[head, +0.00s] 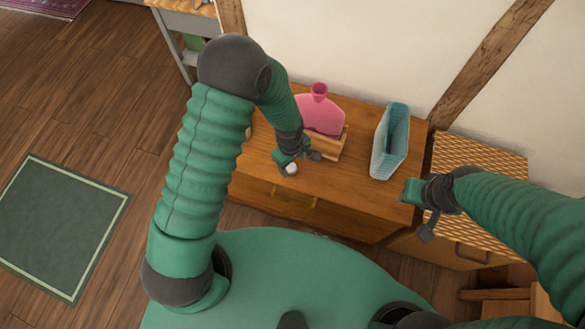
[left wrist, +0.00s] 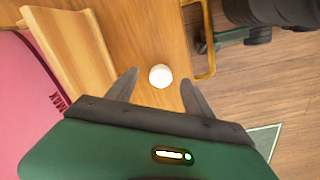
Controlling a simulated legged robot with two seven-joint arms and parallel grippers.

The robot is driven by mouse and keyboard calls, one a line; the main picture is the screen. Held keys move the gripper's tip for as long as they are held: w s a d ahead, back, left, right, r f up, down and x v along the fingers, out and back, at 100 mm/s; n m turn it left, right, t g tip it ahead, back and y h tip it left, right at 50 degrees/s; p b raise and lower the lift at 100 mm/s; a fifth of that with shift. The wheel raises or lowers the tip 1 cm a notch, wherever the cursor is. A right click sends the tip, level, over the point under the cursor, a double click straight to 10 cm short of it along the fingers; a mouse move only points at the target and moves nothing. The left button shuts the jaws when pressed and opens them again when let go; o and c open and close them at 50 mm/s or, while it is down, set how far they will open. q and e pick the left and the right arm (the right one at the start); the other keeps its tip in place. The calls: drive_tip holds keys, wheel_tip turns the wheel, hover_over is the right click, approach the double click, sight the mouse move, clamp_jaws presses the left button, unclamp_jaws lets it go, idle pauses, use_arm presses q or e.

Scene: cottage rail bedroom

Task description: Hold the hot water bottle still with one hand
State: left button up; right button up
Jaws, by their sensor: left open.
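The pink hot water bottle (head: 322,112) stands upright in a wooden holder (head: 328,146) on the wooden cabinet, its neck pointing up. In the left wrist view the bottle (left wrist: 28,105) and the holder (left wrist: 82,45) show at the left. My left gripper (head: 299,161) is open in front of the holder, apart from the bottle. A small white round thing (left wrist: 160,76) shows between its fingertips (left wrist: 160,80); whether they touch it I cannot tell. My right gripper (head: 419,212) is open and empty near the cabinet's right front corner, away from the bottle.
A teal, open-topped container (head: 390,145) stands on the cabinet (head: 345,185) right of the bottle. A cabinet with a woven top (head: 480,160) adjoins at the right. A wall with timber beams rises behind. The cabinet top between the holder and the teal container is clear.

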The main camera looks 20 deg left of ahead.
sight(292, 167)
use_arm(q)
drive_tip(key=f, duration=0.2)
drive_tip(key=f+b, duration=0.1)
drive_tip(key=f, duration=0.1)
drive_tip(key=shift+w+a, duration=0.2)
drive_tip(key=shift+a, duration=0.2)
use_arm(e)
drive_tip(key=shift+a+f, duration=0.35)
drive_tip(key=shift+f, duration=0.25)
use_arm(q)
drive_tip(key=shift+d, duration=0.2)
use_arm(e)
drive_tip(key=shift+d, duration=0.2)
use_arm(q)
drive_tip(key=shift+a, duration=0.1)
clamp_jaws()
use_arm(e)
drive_tip(key=shift+a, duration=0.1)
use_arm(q)
drive_tip(key=shift+r, duration=0.1)
